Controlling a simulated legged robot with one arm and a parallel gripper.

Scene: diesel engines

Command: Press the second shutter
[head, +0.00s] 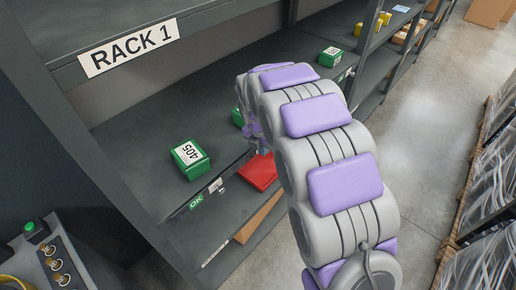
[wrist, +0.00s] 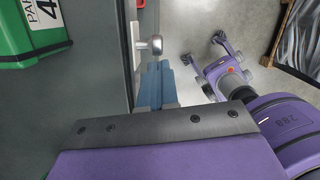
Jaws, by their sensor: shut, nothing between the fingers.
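A small metal piece with a rounded silver knob (wrist: 148,44) sticks out from the shelf's front edge in the wrist view. My gripper's blue fingers (wrist: 156,86) are shut and empty just below that knob in the picture; I cannot tell whether they touch it. In the head view my gripper (head: 262,147) is at the shelf's front edge, partly hidden by my arm. Another metal fitting (head: 216,186) sits on the same edge to the left, beside a green OK label (head: 196,202). I cannot tell for sure which fitting is the second shutter.
A green box marked 405 (head: 190,159) stands on the shelf, with another green box (head: 330,57) farther right. A red bin (head: 258,171) is below the shelf edge. A control panel (head: 48,252) is at lower left. Wrapped pallets (head: 490,190) line the right; the floor between is clear.

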